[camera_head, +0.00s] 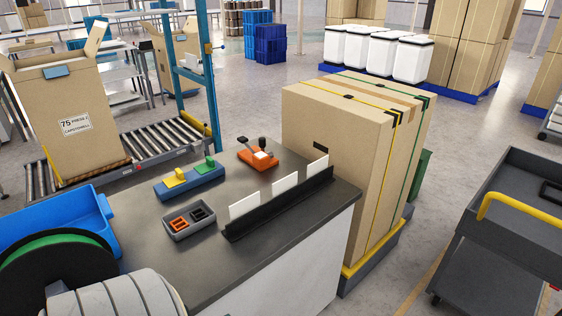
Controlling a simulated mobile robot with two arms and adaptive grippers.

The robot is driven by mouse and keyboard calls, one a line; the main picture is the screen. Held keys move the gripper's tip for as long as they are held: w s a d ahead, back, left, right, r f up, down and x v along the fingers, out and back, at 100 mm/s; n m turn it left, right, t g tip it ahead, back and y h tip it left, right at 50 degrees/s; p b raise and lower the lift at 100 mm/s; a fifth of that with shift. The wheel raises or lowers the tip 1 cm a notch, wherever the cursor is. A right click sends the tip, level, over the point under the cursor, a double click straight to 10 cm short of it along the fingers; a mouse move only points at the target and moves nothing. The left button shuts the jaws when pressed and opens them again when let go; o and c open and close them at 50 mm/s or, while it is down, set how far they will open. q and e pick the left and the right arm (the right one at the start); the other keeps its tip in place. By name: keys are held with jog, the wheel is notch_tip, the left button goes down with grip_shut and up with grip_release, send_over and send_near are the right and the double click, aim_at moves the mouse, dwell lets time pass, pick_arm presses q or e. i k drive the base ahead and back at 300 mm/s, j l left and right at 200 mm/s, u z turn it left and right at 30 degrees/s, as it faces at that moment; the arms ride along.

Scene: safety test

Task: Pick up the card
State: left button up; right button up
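Three white cards stand upright in a long black holder (280,205) on the dark grey tabletop. The near-left card (244,206) is the largest in view, the middle card (285,184) stands beyond it, and the far card (318,166) is near the right end. Their lower edges are hidden in the holder. I cannot tell which one the task means. Neither of my grippers shows in the head view.
On the tabletop (235,255) are a grey tray (189,222), a blue block with yellow and green pieces (190,184) and an orange device (259,157). A blue bin (100,215) and green-black reel (50,262) stand left. A tall strapped carton (335,150) stands close behind the holder.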

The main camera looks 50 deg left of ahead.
aim_at(239, 209)
jog(key=i, duration=1.15)
jog(key=i+z, duration=0.25)
jog(key=z, duration=0.2)
jog(key=i+j+z, duration=0.15)
jog(key=z, duration=0.35)
jog(key=i+j+z, duration=0.1)
jog(key=z, duration=0.35)
jog(key=i+j+z, duration=0.1)
jog(key=z, duration=0.35)
jog(key=j+z, duration=0.1)
jog(key=z, duration=0.35)
jog(key=j+z, duration=0.2)
jog(key=z, duration=0.25)
jog(key=i+j+z, duration=0.1)
jog(key=z, duration=0.4)
jog(key=k+j, duration=0.05)
